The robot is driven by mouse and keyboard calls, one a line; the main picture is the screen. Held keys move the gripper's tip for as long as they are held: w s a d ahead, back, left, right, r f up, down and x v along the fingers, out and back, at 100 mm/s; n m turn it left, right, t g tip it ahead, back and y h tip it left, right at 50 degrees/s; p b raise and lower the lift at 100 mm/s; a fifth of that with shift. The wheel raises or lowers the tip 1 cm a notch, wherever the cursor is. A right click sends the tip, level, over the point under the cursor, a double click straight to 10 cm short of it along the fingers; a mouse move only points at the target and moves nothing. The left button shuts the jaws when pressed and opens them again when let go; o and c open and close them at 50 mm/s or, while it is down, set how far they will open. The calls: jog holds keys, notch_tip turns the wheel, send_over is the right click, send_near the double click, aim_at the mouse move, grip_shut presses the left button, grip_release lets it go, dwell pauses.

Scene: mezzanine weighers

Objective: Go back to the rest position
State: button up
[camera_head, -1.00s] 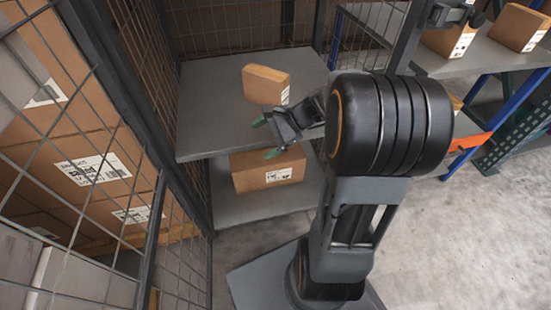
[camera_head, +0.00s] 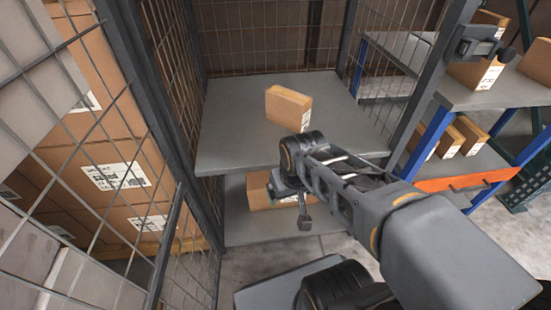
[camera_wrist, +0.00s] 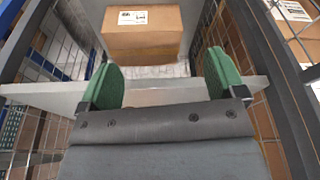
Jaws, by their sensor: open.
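My gripper (camera_wrist: 160,80) shows its two green fingertips well apart in the wrist view, with nothing between them. In the head view it is at the end of my arm, in front of the caged shelves, and its fingers are mostly hidden. A small brown box (camera_head: 288,108) stands upright on the upper grey shelf, apart from my gripper. A wider brown box (camera_head: 258,191) on the lower shelf is partly hidden behind my wrist. A labelled brown box (camera_wrist: 142,38) also shows beyond the fingertips in the wrist view.
The upper shelf (camera_head: 235,145) has bare room around its box. Wire mesh (camera_head: 165,120) and dark posts enclose it. Large labelled cartons (camera_head: 100,150) stand behind mesh at left. At right is a blue-framed rack with an orange beam (camera_head: 470,179) and several boxes.

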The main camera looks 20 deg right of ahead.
jog(key=w+p+v, duration=0.2)
jog(key=p+v, duration=0.9)
jog(key=w+r+p+v, duration=0.1)
jog(key=w+p+v, duration=0.2)
jog(key=p+v, duration=0.8)
jog(key=w+r+p+v, duration=0.1)
jog(key=w+p+v, duration=0.2)
jog(key=p+v, duration=0.7)
jog(key=shift+s+a+r+t+p, duration=0.15)
jog(key=shift+s+r+t+p, duration=0.2)
jog(key=shift+r, duration=0.65)
